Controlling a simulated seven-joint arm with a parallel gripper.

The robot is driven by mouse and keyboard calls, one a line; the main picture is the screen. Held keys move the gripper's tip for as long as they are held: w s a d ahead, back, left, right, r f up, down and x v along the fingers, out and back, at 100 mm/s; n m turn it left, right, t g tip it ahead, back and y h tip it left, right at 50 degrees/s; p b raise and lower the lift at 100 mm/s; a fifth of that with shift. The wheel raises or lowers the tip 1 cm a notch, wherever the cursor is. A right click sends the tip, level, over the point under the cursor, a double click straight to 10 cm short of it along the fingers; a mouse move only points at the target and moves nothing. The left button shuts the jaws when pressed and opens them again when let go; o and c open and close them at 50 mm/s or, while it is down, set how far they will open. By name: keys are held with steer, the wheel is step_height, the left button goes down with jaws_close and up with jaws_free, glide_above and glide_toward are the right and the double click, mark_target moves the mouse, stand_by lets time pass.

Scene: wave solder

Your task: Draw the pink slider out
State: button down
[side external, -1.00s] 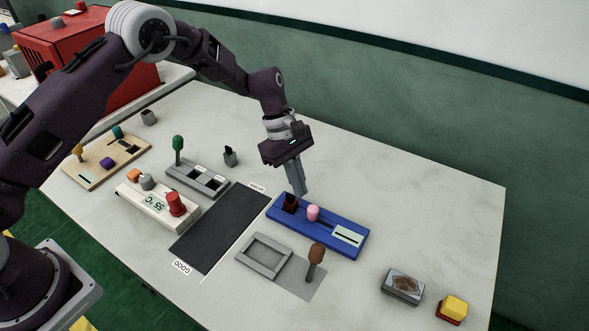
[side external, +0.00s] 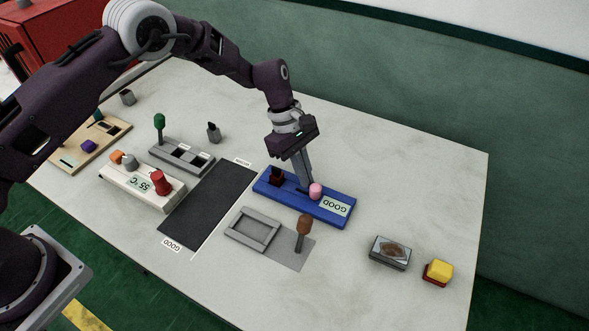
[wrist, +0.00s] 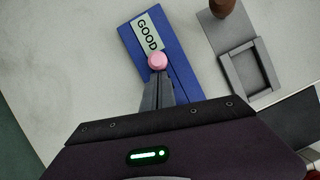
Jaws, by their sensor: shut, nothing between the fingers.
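The pink slider (side external: 316,191) is a round knob on the blue panel (side external: 340,219), just left of a pale label (side external: 335,205) that reads GOOD. My gripper (side external: 304,184) is shut and empty, pointing down at the panel just left of the knob. In the wrist view the knob (wrist: 158,62) sits right at the tips of my shut fingers (wrist: 157,80), with the label (wrist: 147,33) beyond it. They look to be touching, but I cannot be sure. The slot is mostly hidden by my fingers.
A dark red piece (side external: 276,176) stands on the panel's left end. A brown-knobbed lever (side external: 303,228) and a grey tray (side external: 233,231) lie in front. A black mat (side external: 205,208) is to the left. A yellow block (side external: 437,270) and a grey box (side external: 390,251) are to the right.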

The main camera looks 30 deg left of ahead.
steer(key=shift+s+d, duration=0.15)
steer(key=shift+d, duration=0.25)
steer(key=shift+r, duration=0.2)
steer(key=a+r+m, duration=0.1)
steer(key=a+r, duration=0.2)
steer(key=r, duration=0.5)
steer(key=a+r+m, duration=0.1)
steer(key=a+r, duration=0.3)
steer(key=r, duration=0.5)
steer(key=s+a+r+m+t+y, duration=0.1)
steer(key=s+a+r+m+t, duration=0.3)
steer(key=s+r, duration=0.55)
steer(key=s+a+r+m+t+y, duration=0.1)
steer(key=s+a+m, duration=0.3)
steer(key=s, duration=0.7)
steer(key=s+a+r+m+t+y, duration=0.1)
steer(key=s+a+m, duration=0.4)
steer(key=s, duration=0.6)
steer(key=shift+s+r+t+y, duration=0.3)
steer(key=shift+s+y, duration=0.1)
steer(key=shift+y, duration=0.1)
